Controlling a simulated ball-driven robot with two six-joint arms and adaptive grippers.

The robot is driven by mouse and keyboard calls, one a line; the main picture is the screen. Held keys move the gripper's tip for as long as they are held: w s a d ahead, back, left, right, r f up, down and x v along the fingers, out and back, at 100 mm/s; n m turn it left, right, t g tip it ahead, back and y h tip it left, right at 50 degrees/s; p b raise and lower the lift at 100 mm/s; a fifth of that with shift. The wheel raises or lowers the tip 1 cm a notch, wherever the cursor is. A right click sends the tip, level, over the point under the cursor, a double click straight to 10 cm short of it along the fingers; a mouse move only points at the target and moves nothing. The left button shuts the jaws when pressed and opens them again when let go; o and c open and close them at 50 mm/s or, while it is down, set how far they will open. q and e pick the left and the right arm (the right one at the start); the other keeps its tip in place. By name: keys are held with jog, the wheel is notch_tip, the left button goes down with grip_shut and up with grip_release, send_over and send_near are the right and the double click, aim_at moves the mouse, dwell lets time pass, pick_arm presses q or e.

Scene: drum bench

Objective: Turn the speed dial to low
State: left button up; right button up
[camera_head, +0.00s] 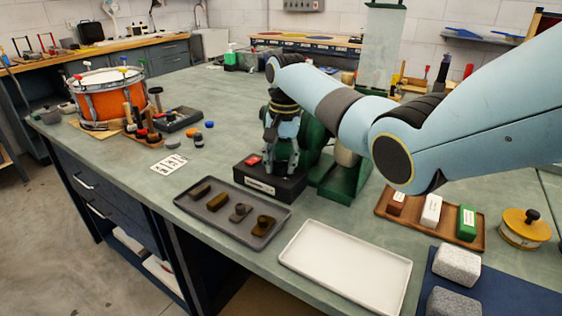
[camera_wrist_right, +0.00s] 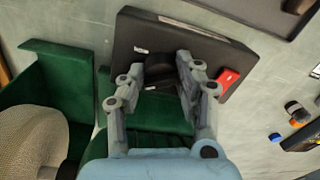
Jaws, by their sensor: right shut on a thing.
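A black control box (camera_head: 281,188) with a red switch (camera_head: 253,160) and a pale label stands on the bench, left of a green machine (camera_head: 345,178). My right gripper (camera_head: 279,171) reaches down over the box from above. In the right wrist view its fingers (camera_wrist_right: 162,68) are shut on a dark round dial (camera_wrist_right: 159,72) on the box's top face. The red switch (camera_wrist_right: 228,78) is just right of the fingers there. The fingers hide much of the dial, and I cannot read its setting. My left gripper is not in view.
A grey tray (camera_head: 222,225) with several dark parts lies in front of the box. An empty white tray (camera_head: 345,268) and a wooden tray (camera_head: 416,222) with three blocks lie to the right. An orange drum (camera_head: 103,97) stands at the left.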

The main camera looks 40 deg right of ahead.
jog(key=shift+c, duration=0.5)
jog(key=shift+r+n+p, duration=0.15)
jog(key=shift+n+p, duration=0.5)
jog(key=shift+n, duration=0.05)
jog(key=n+p, duration=0.2)
jog(key=n, duration=0.1)
jog(key=n+p, duration=0.1)
jog(key=n, duration=0.2)
jog(key=shift+n, duration=0.3)
jog(key=shift+w+d+n+p, duration=0.1)
jog(key=shift+n+p, duration=0.3)
jog(key=shift+n, duration=1.5)
jog(key=o, duration=1.1)
jog(key=shift+g, duration=0.3)
jog(key=shift+o, duration=0.2)
